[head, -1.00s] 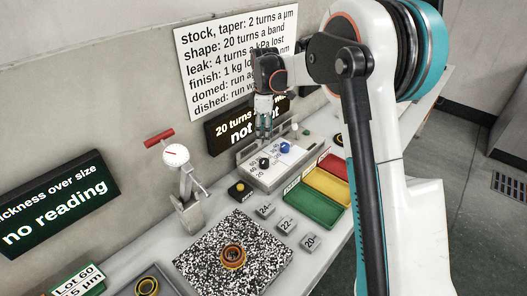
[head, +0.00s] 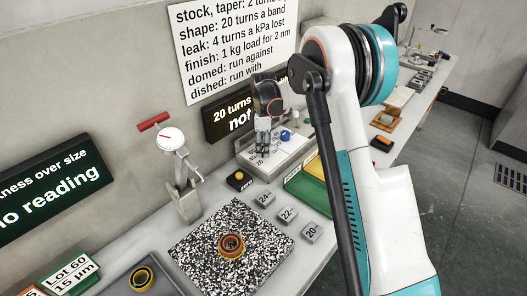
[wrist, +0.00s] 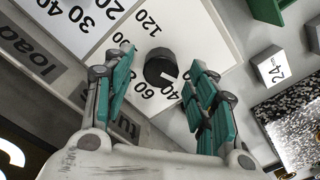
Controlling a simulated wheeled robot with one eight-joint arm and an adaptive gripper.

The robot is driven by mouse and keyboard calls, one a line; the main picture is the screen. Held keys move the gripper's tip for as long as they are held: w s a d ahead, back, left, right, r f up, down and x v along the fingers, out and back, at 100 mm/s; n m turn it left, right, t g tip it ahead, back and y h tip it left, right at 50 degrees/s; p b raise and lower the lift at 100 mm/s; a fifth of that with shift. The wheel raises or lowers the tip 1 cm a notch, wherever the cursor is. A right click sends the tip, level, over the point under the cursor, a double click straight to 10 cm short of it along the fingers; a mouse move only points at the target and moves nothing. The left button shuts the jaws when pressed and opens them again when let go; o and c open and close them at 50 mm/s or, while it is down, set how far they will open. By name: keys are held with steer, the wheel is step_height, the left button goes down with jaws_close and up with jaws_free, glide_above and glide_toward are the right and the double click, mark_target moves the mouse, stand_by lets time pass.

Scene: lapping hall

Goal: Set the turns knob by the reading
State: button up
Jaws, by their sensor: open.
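The turns knob (wrist: 160,68) is a black round knob on a white dial plate with printed numbers such as 40, 100 and 120. A pale notch on its lower right faces about the 40. My gripper (wrist: 161,75) is open, with one teal-padded finger on each side of the knob; I cannot tell whether they touch it. In the head view my gripper (head: 262,152) is down at the control panel (head: 270,167) and hides the black knob. A blue knob (head: 285,135) is to its right. The reading screen (wrist: 12,155) is cut off; another screen (head: 50,190) says "no reading".
A dial gauge with a red handle (head: 171,139) stands left of the panel. A yellow button box (head: 239,179), blocks marked 24, 22 and 20 (head: 311,232), and a speckled plate (head: 195,250) with an orange ring (head: 231,245) lie in front. A green tray (head: 309,192) is right.

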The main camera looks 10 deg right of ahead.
steer(key=shift+f, duration=0.8)
steer(key=shift+c, duration=0.4)
steer(key=c, duration=1)
steer(key=shift+o, duration=0.2)
steer(key=shift+m, duration=0.3)
